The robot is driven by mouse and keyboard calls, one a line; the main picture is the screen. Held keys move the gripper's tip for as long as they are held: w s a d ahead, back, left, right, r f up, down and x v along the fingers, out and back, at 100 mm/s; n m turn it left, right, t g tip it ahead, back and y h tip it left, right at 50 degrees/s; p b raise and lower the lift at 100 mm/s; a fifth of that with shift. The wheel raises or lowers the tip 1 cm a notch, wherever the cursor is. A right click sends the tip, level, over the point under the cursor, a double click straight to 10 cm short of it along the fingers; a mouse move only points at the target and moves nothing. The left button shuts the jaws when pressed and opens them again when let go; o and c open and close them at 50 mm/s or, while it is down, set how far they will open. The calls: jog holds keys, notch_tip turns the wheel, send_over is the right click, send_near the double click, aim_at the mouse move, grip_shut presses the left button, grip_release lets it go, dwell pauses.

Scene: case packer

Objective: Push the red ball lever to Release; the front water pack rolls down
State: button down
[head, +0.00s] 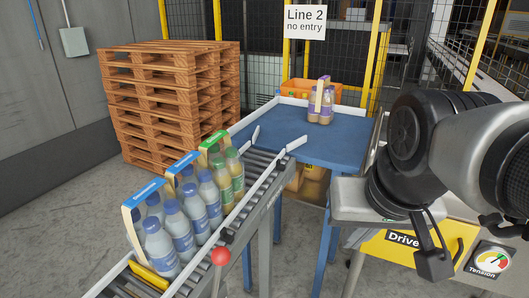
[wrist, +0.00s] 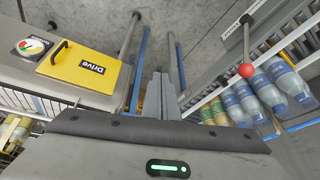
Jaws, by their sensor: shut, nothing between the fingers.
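The red ball lever (head: 219,256) stands at the near right side of the roller conveyor, and its ball (wrist: 246,70) on a metal rod also shows at the upper right of the wrist view. The front water pack (head: 158,240), clear bottles with a blue handle strip, stands upright at the lower end behind a yellow stop (head: 148,279). A second blue-strip pack (head: 196,203) and a green-strip pack (head: 228,172) stand behind it. My gripper (head: 437,268) is well to the right of the lever, touching nothing. Its fingers (wrist: 160,92) are shut and empty.
A blue table (head: 290,135) at the conveyor's upper end holds another bottle pack (head: 320,104). A yellow Drive cover (head: 400,248) and a tension gauge (head: 490,262) are near my arm. Stacked pallets (head: 170,100) stand at the back left. A "Line 2 no entry" sign (head: 305,22) hangs behind.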

jog(key=w+a+f+g+b, duration=0.1)
jog(key=w+a, duration=0.4)
jog(key=a, duration=0.6)
jog(key=w+a+g+b, duration=0.1)
jog(key=w+a+g, duration=0.2)
jog(key=w+a, duration=0.3)
jog(key=a, duration=0.5)
jog(key=shift+w+f+m+y, duration=0.2)
jog(key=shift+f+m+y, duration=0.1)
jog(key=shift+f, duration=0.05)
jog(key=shift+f, duration=0.1)
notch_tip(320, 180, down, 10)
jog(key=s, duration=0.1)
jog(key=s+a+r, duration=0.1)
jog(key=s, duration=0.1)
jog(key=shift+r, duration=0.15)
